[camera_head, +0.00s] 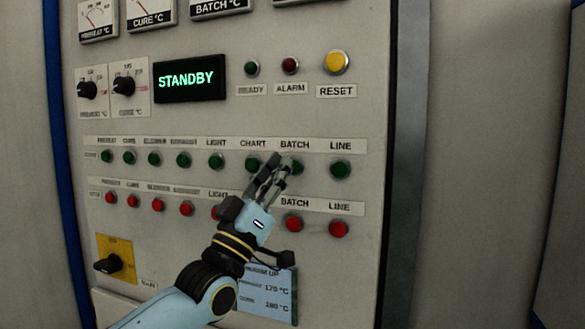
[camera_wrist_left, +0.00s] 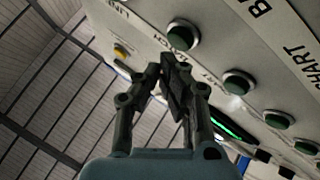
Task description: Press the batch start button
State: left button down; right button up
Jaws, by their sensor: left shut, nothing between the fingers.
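The green BATCH button (camera_head: 299,167) is in the upper row of buttons on the grey panel, partly hidden behind my left gripper (camera_head: 283,162). In the left wrist view, a green button (camera_wrist_left: 183,36), which looks like the BATCH one, sits just above and right of the gripper's fingertips (camera_wrist_left: 166,66). My left gripper is shut and empty, with its fingers pointing up at the panel. I cannot tell whether the fingertips touch the panel. My right gripper is not in view.
The green CHART (camera_head: 253,164) and LINE (camera_head: 340,169) buttons flank the BATCH button. A red BATCH button (camera_head: 293,222) sits below it. The display (camera_head: 188,78) reads STANDBY. A yellow RESET button (camera_head: 336,62) is higher up. A blue-grey notice (camera_head: 280,300) is below.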

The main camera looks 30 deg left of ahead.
pick_arm(q)
jog(key=shift+w, duration=0.2)
jog(key=shift+w+a, duration=0.1)
jog(key=shift+w, duration=0.15)
jog(key=shift+w+a+b, duration=0.1)
jog(key=shift+w+b, duration=0.3)
jog(key=shift+b, duration=0.1)
dwell(0.6)
jog(key=shift+s, duration=0.1)
dwell(0.3)
jog(key=shift+s+d+y+p, duration=0.3)
jog(key=shift+s+p, duration=0.25)
jog(key=shift+s, duration=0.2)
jog(key=s+p, duration=0.1)
jog(key=s, duration=0.1)
jog(key=s+d+p, duration=0.1)
jog(key=s, duration=0.1)
jog(key=shift+s, duration=0.4)
